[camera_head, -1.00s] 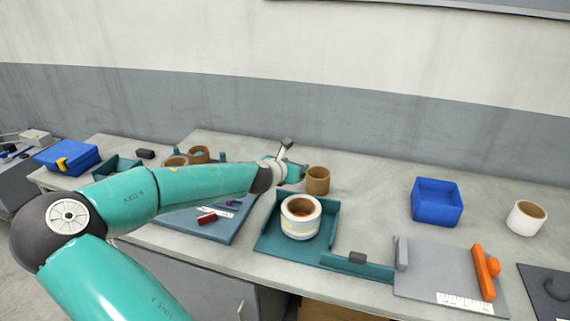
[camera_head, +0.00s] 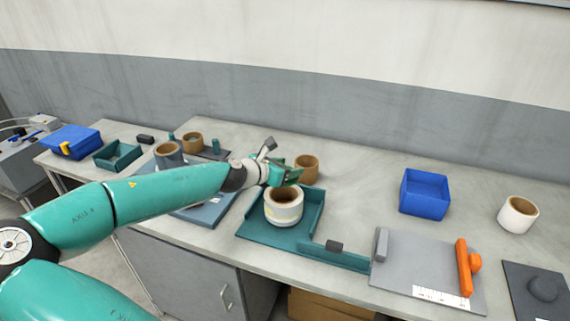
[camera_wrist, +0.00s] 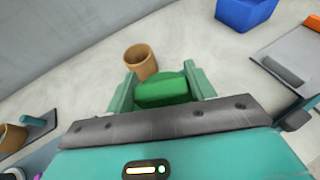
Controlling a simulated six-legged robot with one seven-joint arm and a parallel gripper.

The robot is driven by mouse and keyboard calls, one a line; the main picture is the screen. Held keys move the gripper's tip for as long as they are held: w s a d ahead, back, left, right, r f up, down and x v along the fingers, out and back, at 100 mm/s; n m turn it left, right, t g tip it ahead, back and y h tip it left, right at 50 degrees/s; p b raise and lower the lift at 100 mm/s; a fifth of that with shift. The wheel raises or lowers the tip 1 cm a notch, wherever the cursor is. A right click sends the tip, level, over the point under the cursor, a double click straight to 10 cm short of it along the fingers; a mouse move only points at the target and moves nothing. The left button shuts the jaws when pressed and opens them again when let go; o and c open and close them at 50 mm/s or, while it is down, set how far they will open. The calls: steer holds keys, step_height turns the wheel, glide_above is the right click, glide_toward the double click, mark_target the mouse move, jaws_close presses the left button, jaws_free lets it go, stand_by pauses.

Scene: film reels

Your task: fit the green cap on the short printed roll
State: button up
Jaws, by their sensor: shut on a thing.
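My gripper (camera_head: 287,174) is shut on the green cap, just above and behind the rim of the printed roll in the head view. In the wrist view, the green cap (camera_wrist: 165,92) sits between the two fingers of my gripper (camera_wrist: 162,84). The short printed roll (camera_head: 284,211) is white with yellowish print and a brown core. It stands upright in the corner of a teal walled tray (camera_head: 259,228), its top open. I cannot make out the roll in the wrist view. The cap is apart from the roll as far as I can tell.
A brown core (camera_head: 307,168) stands close behind my gripper, and it shows ahead of the fingers in the wrist view (camera_wrist: 141,62). A blue bin (camera_head: 425,193), a white roll (camera_head: 518,216) and a grey plate with an orange handle (camera_head: 466,268) are to the right.

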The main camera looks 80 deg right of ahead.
steer(key=f, duration=0.4)
steer(key=shift+w+f, duration=0.1)
steer(key=shift+w, duration=0.1)
steer(key=shift+f, duration=0.5)
steer(key=shift+f, duration=0.6)
stand_by(1.0)
steer(key=o, duration=0.7)
steer(key=v, duration=1.1)
stand_by(0.4)
stand_by(0.6)
